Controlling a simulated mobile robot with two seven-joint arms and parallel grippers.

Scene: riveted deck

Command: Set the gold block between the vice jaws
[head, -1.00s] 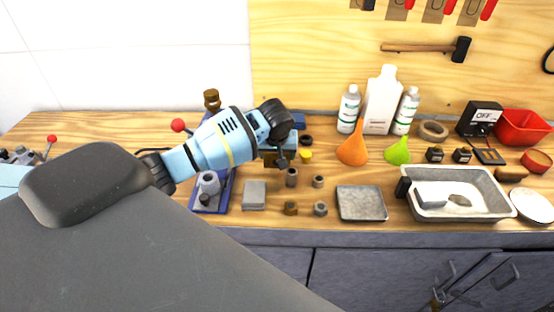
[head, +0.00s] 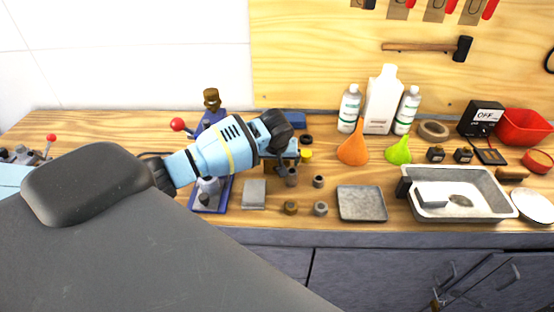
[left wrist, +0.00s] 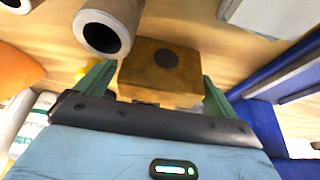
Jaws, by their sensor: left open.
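The gold block (left wrist: 160,72), with a dark round spot on it, stands between the two green fingers of my left gripper (left wrist: 155,90) in the left wrist view. The fingers are open, one on each side of it; I cannot tell if either touches. In the head view my left gripper (head: 281,162) is low over the bench and hides most of the block. A blue tool with grey parts (head: 222,190), apparently the vice, stands left of the gripper; my arm hides its middle and I cannot make out its jaws. My right gripper is not in view.
A grey cylinder (left wrist: 108,28) stands close beside the block. A grey slab (head: 254,194), small nuts (head: 290,208) and a shallow tray (head: 361,203) lie in front. An orange funnel (head: 353,148) and bottles (head: 382,105) stand right and behind.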

